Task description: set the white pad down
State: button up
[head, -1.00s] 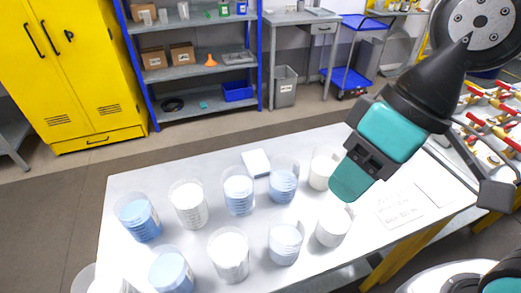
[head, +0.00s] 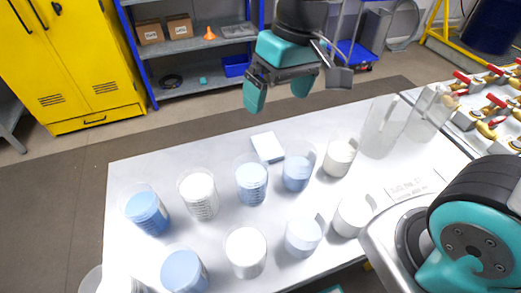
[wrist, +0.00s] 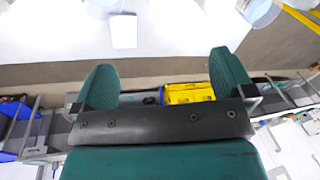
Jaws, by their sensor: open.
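The white pad (head: 268,147) lies flat on the white table (head: 140,172), near its far edge and behind the beakers. It also shows in the wrist view (wrist: 124,31) at the top, left of centre. My gripper (head: 278,98) is open and empty, with its two teal fingers well apart. It is raised beyond the table's far edge, apart from the pad. In the wrist view both fingers of the gripper (wrist: 163,65) show with nothing between them.
Several beakers with blue or white contents, such as a blue one (head: 251,181), stand close in front of the pad. Two clear jugs (head: 381,128) stand at the table's right. A blue-framed shelf (head: 185,92) and a yellow cabinet (head: 75,65) are behind.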

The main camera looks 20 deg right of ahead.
jog(key=w+d+f+m+h, duration=0.2)
jog(key=w+d+f+m, duration=0.15)
jog(key=w+f, duration=0.7)
jog(key=p, duration=0.2)
send_over(267, 146)
notch_tip(267, 146, down, 9)
jog(key=shift+w+a+f, duration=0.1)
jog(key=shift+f, duration=0.1)
jog(key=shift+d+f+p, duration=0.2)
jog(key=shift+f+p, duration=1.1)
jog(key=shift+f, duration=1.7)
jog(key=c, duration=1)
jog(key=shift+c, duration=0.2)
jog(key=shift+r, duration=0.15)
